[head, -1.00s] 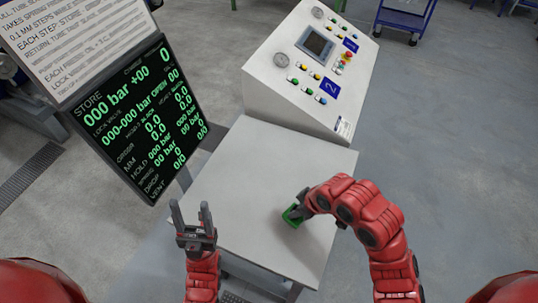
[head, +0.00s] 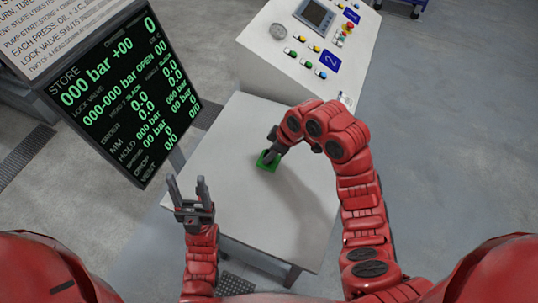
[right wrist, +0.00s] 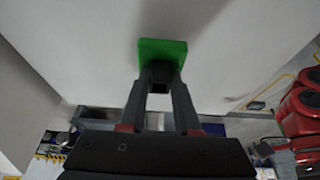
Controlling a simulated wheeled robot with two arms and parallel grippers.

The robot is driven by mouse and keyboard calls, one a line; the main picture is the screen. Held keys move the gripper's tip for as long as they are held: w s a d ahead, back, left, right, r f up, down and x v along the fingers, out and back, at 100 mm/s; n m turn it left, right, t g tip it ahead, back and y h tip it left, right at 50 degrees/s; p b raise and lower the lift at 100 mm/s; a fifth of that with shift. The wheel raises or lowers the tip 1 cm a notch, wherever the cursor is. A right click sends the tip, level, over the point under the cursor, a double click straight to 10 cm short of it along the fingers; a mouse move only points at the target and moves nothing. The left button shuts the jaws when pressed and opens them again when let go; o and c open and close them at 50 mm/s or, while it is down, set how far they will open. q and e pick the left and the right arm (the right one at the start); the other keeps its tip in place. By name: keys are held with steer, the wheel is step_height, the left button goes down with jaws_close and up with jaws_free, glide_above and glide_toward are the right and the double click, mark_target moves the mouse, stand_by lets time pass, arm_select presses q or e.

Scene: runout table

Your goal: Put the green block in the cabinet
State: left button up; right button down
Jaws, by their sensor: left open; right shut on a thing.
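The green block (head: 268,161) is at my right gripper (head: 272,152), over the pale table top (head: 240,205). In the right wrist view the green block (right wrist: 162,50) sits between the fingertips of the right gripper (right wrist: 160,72), which is shut on it. I cannot tell whether the block touches the table. My left gripper (head: 192,198) is open and empty, its fingers pointing up, near the table's left front part. No cabinet that I can make out as such shows in these views.
A sloped control console (head: 310,60) with buttons and a small screen stands at the table's far end. A dark display board (head: 125,105) with green text stands at the left. Most of the table top is bare.

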steer(key=shift+w+a+f, duration=0.1)
steer(key=shift+w+a, duration=0.05)
steer(key=shift+w, duration=0.4)
steer(key=shift+w+a+f, duration=0.1)
steer(key=shift+w, duration=0.45)
step_height(320, 180, down, 3)
steer(key=shift+s+f+p, duration=0.1)
steer(key=shift+p, duration=0.85)
steer(key=shift+f+b, duration=0.3)
steer(key=shift+b, duration=0.05)
steer(key=c, duration=0.6)
jaws_free()
steer(key=shift+r, duration=0.15)
